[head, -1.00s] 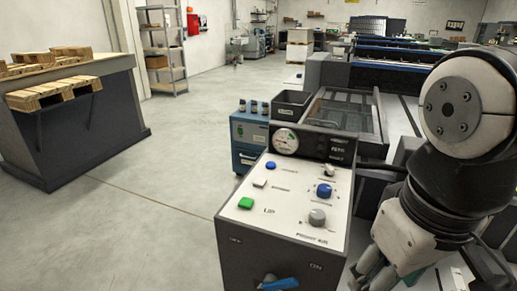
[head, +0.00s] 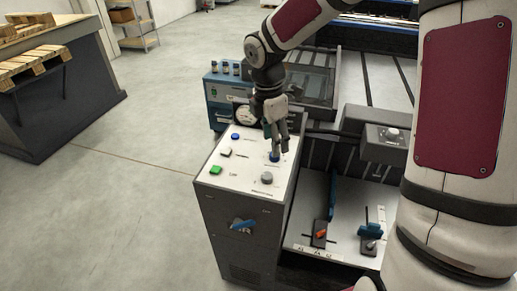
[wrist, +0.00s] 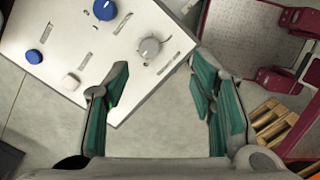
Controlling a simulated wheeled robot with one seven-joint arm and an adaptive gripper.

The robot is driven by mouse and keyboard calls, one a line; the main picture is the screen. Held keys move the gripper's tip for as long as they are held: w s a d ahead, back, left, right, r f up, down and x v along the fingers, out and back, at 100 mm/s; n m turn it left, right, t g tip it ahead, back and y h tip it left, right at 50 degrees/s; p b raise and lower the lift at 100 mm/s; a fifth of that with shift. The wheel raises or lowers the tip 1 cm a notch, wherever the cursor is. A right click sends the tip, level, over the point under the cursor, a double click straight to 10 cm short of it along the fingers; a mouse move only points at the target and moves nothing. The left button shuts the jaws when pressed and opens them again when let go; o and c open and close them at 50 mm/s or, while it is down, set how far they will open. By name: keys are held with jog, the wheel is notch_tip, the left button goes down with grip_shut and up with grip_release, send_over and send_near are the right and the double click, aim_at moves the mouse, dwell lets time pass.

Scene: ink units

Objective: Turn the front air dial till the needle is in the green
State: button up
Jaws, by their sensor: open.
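The grey front dial (head: 267,178) sits at the near right of the white sloped panel (head: 232,185). In the wrist view the grey dial (wrist: 149,47), with a white mark, lies ahead of and between my fingers, apart from both. My gripper (head: 279,148) is open and empty, pointing down above the panel beside the blue dial (head: 274,156), which it partly covers. The blue dial also shows in the wrist view (wrist: 104,9). The round gauge (head: 245,115) stands behind the panel; my gripper partly hides it, and I cannot read its needle.
Blue (head: 235,136), white (head: 226,152) and green (head: 215,170) buttons line the panel's left side. A blue lever (head: 242,225) is on the console front.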

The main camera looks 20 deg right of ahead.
aim_at(267, 175)
jog(key=f+n+p, duration=0.1)
jog(key=f, duration=0.4)
jog(key=w+f+p, duration=0.1)
jog(key=f, duration=0.4)
jog(key=a+f+n+y+p, duration=0.1)
jog(key=f, duration=0.4)
jog(key=shift+w+n, duration=0.2)
jog(key=shift+n, duration=0.1)
jog(key=shift+r, duration=0.1)
jog(key=c, duration=1.2)
